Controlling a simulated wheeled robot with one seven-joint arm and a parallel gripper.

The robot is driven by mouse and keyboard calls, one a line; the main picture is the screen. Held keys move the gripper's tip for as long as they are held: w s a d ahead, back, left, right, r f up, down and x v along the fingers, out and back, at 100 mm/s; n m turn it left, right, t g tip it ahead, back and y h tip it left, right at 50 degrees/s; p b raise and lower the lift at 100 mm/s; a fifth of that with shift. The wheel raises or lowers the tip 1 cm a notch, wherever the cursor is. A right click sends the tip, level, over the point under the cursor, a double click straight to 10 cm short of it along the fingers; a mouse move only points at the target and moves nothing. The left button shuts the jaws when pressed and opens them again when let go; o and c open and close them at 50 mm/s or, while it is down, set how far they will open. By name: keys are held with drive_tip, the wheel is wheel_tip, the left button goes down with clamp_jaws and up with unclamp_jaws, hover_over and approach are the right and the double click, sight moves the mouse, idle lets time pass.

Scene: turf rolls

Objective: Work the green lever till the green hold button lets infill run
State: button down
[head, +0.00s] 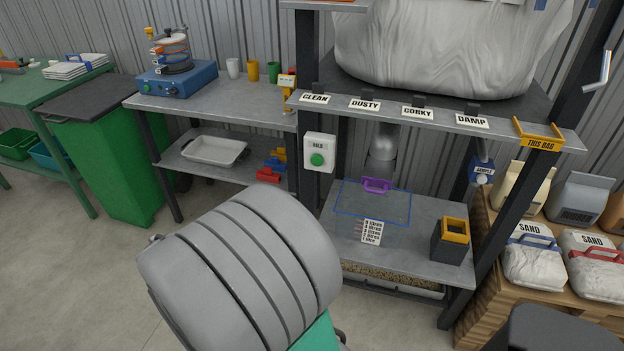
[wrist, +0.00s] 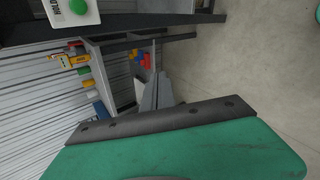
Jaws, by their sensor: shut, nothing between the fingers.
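The green hold button (head: 316,159) is on a white box labelled HOLD, fixed to the dark post left of the bag stand. The green button (wrist: 78,6) also shows at the top left of the wrist view, turned sideways. I cannot make out a green lever in either view. My gripper (wrist: 158,88) shows in the wrist view as grey fingers together beyond a teal body, shut and empty, apart from the button box. In the head view my grey arm covers the lower middle and the fingers are hidden.
A large pale bag (head: 450,50) sits above a rail labelled CLEAN, DUSTY, CORKY and DAMP. Below are a metal spout (head: 383,144), a clear blue-edged box (head: 350,205) with a purple handle and a yellow-topped container (head: 451,243). Open floor (head: 70,270) lies at left.

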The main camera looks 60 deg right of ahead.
sight(315, 161)
drive_tip(key=s+d+r+n+h+b, duration=0.2)
drive_tip(key=s+d+n+h, duration=0.6)
drive_tip(key=d+n, duration=0.4)
drive_tip(key=n, duration=0.2)
drive_tip(key=shift+s+r+n+b, duration=0.2)
drive_tip(key=shift+r+n+b, duration=0.1)
drive_tip(key=shift+n+b, duration=0.1)
drive_tip(key=shift+d, duration=0.15)
drive_tip(key=d, duration=0.4)
drive_tip(key=w+d+p, duration=0.1)
drive_tip(key=d, duration=0.4)
drive_tip(key=w+d+p, duration=0.1)
drive_tip(key=d, duration=0.3)
drive_tip(key=shift+w+d, duration=0.1)
drive_tip(key=shift+d, duration=0.3)
drive_tip(key=shift+w, duration=0.1)
